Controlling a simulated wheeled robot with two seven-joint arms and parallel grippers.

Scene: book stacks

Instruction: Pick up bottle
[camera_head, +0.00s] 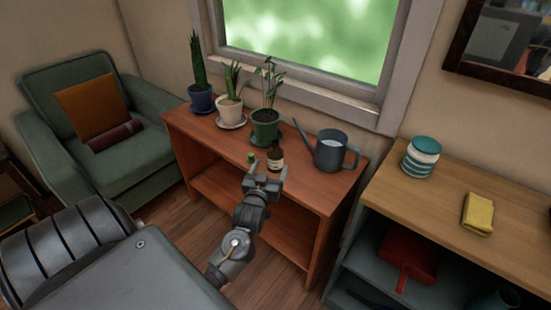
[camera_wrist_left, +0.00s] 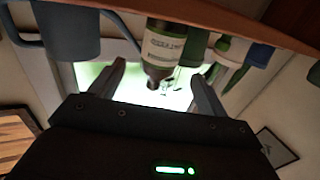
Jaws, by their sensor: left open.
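My left gripper (camera_head: 265,176) is open and empty, just in front of the bottle in the head view. In the left wrist view, which is upside down, the bottle (camera_wrist_left: 163,48) appears between and beyond the open fingers of the left gripper (camera_wrist_left: 157,74). I cannot tell any contact. My right gripper is not in view.
A dark watering can (camera_head: 331,152) stands close to the right of the bottle. A plant in a green pot (camera_head: 265,127) stands behind it, with more potted plants to the left. A wooden-topped cabinet (camera_head: 440,200) is at right; a green armchair (camera_head: 105,150) is at left.

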